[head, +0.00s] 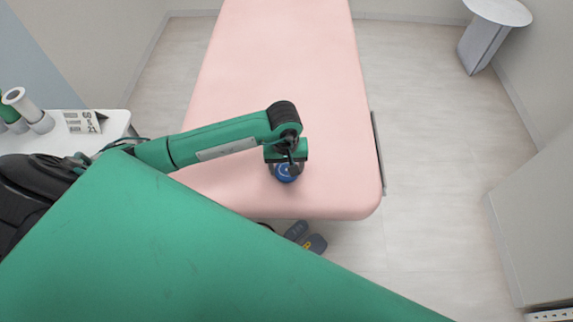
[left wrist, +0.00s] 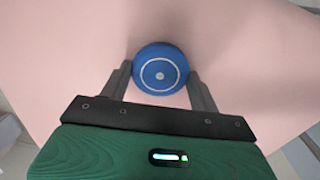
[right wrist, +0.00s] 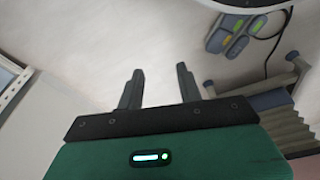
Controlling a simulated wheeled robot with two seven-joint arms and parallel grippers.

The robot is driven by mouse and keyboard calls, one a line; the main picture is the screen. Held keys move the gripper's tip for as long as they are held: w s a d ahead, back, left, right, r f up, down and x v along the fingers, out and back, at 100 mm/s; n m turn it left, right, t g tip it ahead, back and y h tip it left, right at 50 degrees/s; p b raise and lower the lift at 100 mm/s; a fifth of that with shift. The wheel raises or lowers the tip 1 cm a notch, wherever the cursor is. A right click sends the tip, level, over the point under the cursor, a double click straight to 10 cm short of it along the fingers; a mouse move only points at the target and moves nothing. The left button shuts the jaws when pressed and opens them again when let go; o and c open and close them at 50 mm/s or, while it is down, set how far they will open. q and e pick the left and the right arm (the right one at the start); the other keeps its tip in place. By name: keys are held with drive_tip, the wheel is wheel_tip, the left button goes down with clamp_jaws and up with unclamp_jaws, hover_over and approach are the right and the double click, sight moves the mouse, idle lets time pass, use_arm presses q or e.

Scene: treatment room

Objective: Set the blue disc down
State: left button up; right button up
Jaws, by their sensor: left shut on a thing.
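The blue disc (head: 287,174) is round, with a pale ring and a pale centre dot. It also shows in the left wrist view (left wrist: 160,62), between the two dark fingers. My left gripper (head: 286,163) is shut on it, over the near end of the pink treatment couch (head: 330,195). The disc is at or very close to the couch surface; I cannot tell whether it touches. The gripper hides part of it in the head view. My right gripper (right wrist: 159,70) is open and empty, with pale floor beyond its fingers.
A white side table (head: 118,120) at left holds rolls (head: 22,100) and a printed card (head: 82,122). Grey foot pedals (head: 306,238) lie on the floor by the couch's near end. A round white table (head: 498,12) stands far right. The couch top is otherwise clear.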

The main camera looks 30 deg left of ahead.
use_arm(q)
drive_tip(key=shift+f, duration=0.1)
drive_tip(key=o, duration=1)
use_arm(e)
drive_tip(key=shift+r, duration=0.35)
